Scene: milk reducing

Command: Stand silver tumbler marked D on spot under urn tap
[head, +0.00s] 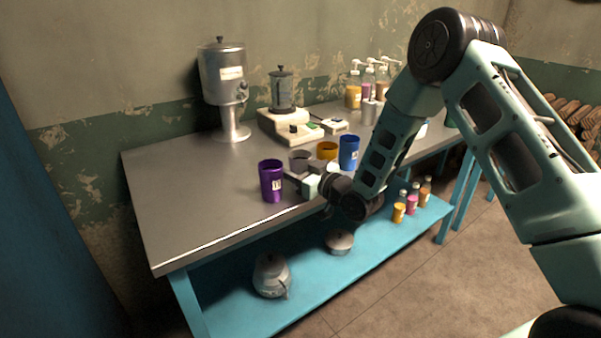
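A grey-silver tumbler (299,157) stands on the metal table, partly hidden behind my gripper. Another silver cylinder (369,113) stands farther back by the pump bottles. I cannot read a letter D on either. The silver urn (221,75) stands on a pedestal at the back left, with a dark tap (243,87) on its right side. No marked spot can be made out below the tap. My gripper (289,178) is low over the front of the table, pointing left, just right of the purple tumbler (271,183). Its finger opening is too small to judge.
A cream blender machine (287,122) stands right of the urn. Pump bottles (354,93) are at the back. The left of the table (190,190) is clear.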

